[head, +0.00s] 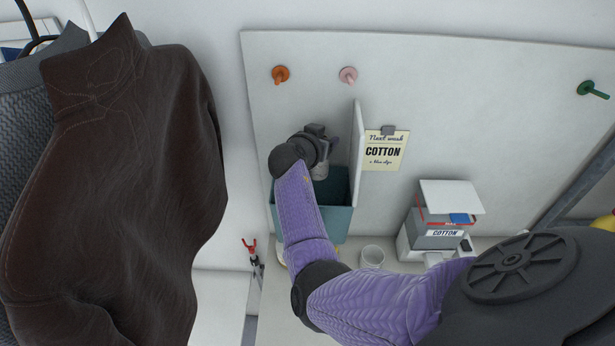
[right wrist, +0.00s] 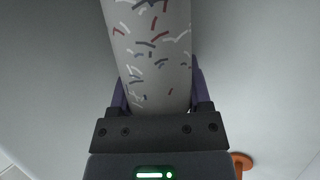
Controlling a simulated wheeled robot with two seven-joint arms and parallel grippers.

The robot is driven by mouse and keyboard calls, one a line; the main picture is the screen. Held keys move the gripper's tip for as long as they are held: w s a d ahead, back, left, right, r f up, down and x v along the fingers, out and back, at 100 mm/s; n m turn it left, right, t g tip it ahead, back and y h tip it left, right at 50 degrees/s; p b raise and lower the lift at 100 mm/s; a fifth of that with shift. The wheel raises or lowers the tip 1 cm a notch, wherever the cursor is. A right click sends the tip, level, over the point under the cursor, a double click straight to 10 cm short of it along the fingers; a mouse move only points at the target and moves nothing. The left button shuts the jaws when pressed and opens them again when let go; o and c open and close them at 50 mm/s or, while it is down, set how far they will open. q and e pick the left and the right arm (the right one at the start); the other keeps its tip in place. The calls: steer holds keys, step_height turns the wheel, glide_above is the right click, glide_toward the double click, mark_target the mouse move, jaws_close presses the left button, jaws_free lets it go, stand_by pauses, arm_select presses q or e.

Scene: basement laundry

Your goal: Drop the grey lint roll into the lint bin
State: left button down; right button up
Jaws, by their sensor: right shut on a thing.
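The grey lint roll (right wrist: 158,50), a pale grey cylinder flecked with red, blue and white fibres, is held between the fingers of my right gripper (right wrist: 158,95) in the right wrist view. In the head view my right gripper (head: 318,158) is over the lint bin (head: 338,222), a teal open-topped box against the white back panel, with a white flap or lid standing upright at its right side. The roll's lower end is hard to make out there, so I cannot tell if it is inside the rim. My left gripper is out of view.
A white cup (head: 372,256) stands to the right of the bin. A COTTON note (head: 385,150) and pegs (head: 281,75) are on the panel. A dark brown garment (head: 120,180) hangs at the left.

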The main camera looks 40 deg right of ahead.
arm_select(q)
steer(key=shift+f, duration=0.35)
arm_select(e)
steer(key=shift+f, duration=0.55)
steer(key=o, duration=1.1)
steer(key=shift+c, duration=0.2)
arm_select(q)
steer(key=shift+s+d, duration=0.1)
arm_select(e)
steer(key=shift+o, duration=1)
steer(key=shift+s+r, duration=0.1)
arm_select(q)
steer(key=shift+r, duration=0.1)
arm_select(e)
steer(key=shift+d+r, duration=0.1)
